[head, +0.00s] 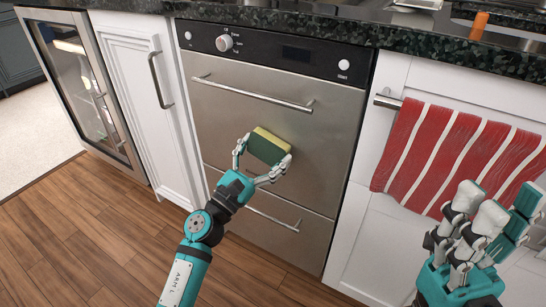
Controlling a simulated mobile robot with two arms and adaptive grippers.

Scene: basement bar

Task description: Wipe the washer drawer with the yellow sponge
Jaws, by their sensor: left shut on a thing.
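The yellow sponge (271,138) has a dark green layer on its near side. My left gripper (266,158) is shut on the sponge, with one finger at each end of it. It holds the sponge in front of the washer drawer (225,105), a steel front with a bar handle. Whether the sponge touches the steel I cannot tell. My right gripper (475,215) is at the lower right, apart from the washer, with its fingers pointing up. Nothing shows between its fingers.
A black panel with a knob (224,43) tops the washer, and a lower drawer with its own handle (262,214) is below. A red striped towel (440,155) hangs at right. A dark stone counter (450,45) runs above. Wood floor (80,240) is clear at left.

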